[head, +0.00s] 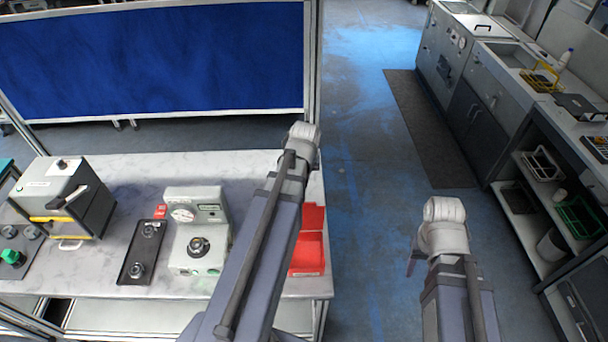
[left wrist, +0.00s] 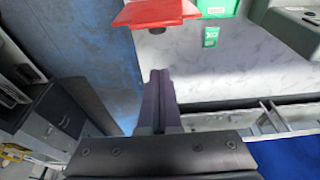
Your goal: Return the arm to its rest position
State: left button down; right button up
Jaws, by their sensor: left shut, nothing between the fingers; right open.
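My left arm (head: 265,235) reaches up across the right part of the table in the head view, and its gripper is hidden there. In the left wrist view my left gripper (left wrist: 160,78) is shut and empty, its purple fingers together, with the floor and the table edge beyond. My right arm stands over the aisle in the head view. Only a small purple part of my right gripper (head: 411,264) shows beside its wrist. It is open, and nothing shows in it.
A red bin (head: 307,260) sits at the table's right edge, close to my left arm. A grey device with a dial (head: 197,230), a black tray (head: 142,252) and a box-shaped machine (head: 62,195) stand further left. Blue floor lies clear between table and counter (head: 505,95).

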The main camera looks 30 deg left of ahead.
pick_arm(q)
jog(key=shift+s+d+r, duration=0.2)
jog(key=shift+s+r, duration=0.05)
jog(key=shift+r, duration=0.35)
pick_arm(e)
jog(key=shift+r, duration=0.6)
pick_arm(q)
jog(key=s+d+f+m+g+b, duration=0.1)
jog(key=s+d+f+m+b, duration=0.4)
jog(key=d+f+b, duration=0.5)
jog(key=s+d+f+m+g+b, duration=0.1)
jog(key=s+d+f+m+b, duration=0.4)
jog(key=d+f+b, duration=0.5)
jog(key=s+d+f, duration=0.1)
jog(key=d, duration=0.5)
jog(key=shift+s+d+f+g, duration=0.2)
jog(key=shift+d+g, duration=0.1)
jog(key=shift+d, duration=0.1)
pick_arm(e)
notch_tip(320, 180, down, 21)
jog(key=shift+r, duration=0.1)
jog(key=shift+d, duration=0.1)
